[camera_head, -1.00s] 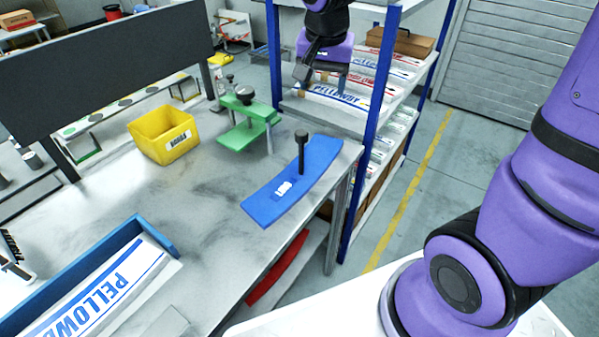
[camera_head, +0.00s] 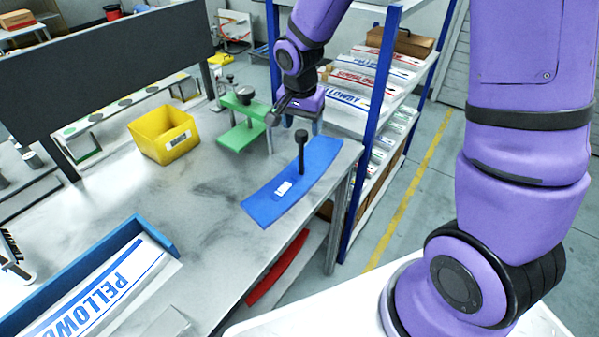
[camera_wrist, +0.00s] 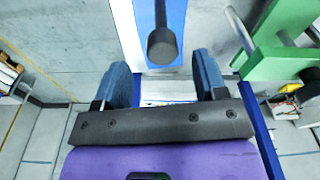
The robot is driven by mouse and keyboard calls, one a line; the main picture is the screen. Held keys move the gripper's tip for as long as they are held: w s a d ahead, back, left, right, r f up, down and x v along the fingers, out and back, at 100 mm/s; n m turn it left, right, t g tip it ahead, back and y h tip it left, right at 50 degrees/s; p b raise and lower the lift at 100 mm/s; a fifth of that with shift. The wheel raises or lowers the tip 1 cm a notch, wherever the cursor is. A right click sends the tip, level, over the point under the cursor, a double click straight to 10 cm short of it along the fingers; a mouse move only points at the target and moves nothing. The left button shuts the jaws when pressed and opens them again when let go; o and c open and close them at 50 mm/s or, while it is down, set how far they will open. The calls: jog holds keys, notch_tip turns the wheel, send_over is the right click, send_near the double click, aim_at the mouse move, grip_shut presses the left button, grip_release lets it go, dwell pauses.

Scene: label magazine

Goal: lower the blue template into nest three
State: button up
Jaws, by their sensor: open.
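The blue template (camera_head: 265,202), a curved plate with a white label and an upright black knob (camera_head: 301,140), lies flat on the metal table near its right edge. My gripper (camera_head: 302,126) is open and empty, just above and behind the knob. In the wrist view my two blue-grey fingers (camera_wrist: 163,68) stand apart. The knob (camera_wrist: 162,45) shows beyond them, about midway between, with the blue plate (camera_wrist: 178,20) behind; contact does not show. I cannot tell which place is nest three; a low rack (camera_head: 125,108) stands at the back left under a dark board.
A green stand-like piece with a black knob (camera_head: 242,100) is close left of my gripper. A yellow bin (camera_head: 160,145) sits further left. A blue tray (camera_head: 160,238) with printed sheets is at front left. A blue-posted shelf (camera_head: 375,90) stands right. The table's middle is clear.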

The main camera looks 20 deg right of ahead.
aim_at(301, 132)
jog(key=shift+w+f, duration=0.15)
jog(key=shift+f, duration=1.1)
jog(key=shift+w+f, duration=0.1)
jog(key=shift+f, duration=1.1)
grip_shut()
